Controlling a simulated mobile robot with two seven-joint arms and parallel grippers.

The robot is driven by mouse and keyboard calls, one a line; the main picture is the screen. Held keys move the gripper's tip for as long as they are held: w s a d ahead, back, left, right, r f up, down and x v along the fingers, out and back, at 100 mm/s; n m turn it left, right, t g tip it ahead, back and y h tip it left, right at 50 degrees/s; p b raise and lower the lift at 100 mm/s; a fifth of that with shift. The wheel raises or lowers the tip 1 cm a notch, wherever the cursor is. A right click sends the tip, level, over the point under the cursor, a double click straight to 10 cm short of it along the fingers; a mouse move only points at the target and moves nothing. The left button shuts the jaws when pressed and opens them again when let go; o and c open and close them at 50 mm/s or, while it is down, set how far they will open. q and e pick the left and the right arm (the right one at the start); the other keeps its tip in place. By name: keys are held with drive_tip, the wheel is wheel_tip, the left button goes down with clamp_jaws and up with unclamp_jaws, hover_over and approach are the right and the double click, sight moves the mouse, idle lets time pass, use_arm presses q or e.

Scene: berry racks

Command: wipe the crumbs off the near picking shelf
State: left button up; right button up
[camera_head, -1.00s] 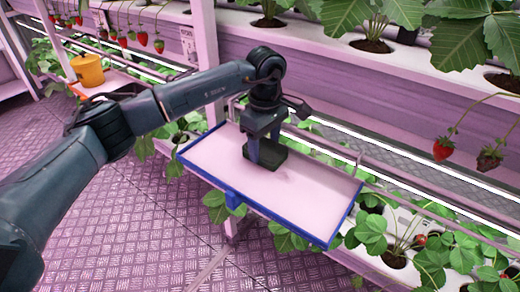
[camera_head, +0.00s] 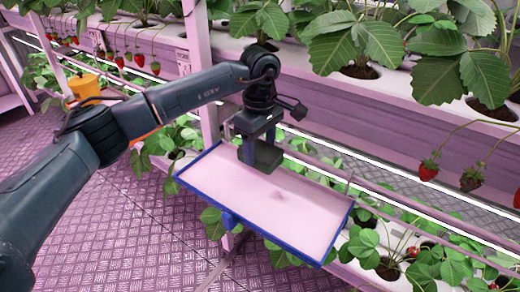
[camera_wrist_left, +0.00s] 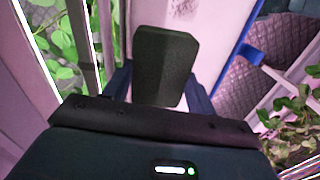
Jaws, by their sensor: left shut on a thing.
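The near picking shelf is a pale pink tray with a blue rim (camera_head: 290,246), fixed to the front of the rack. A small faint dark patch, perhaps crumbs (camera_head: 279,196), shows on its middle. My left gripper (camera_head: 258,140) is over the shelf's far left part. It is shut on a dark green-black block, like a sponge (camera_head: 263,157). The sponge (camera_wrist_left: 165,65) also shows between the fingers in the left wrist view. It looks raised off the surface, but the gap is hard to judge. My right gripper is out of view.
A pink rack post (camera_head: 202,70) and a rail stand close behind the shelf. Strawberry plants with large leaves (camera_head: 345,45) and hanging berries (camera_head: 428,171) fill the rack. The floor in front is clear.

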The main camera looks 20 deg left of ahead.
sight(260, 150)
use_arm(q)
drive_tip(key=shift+r, duration=0.25)
drive_tip(key=shift+r+p, duration=0.95)
drive_tip(key=shift+r, duration=0.5)
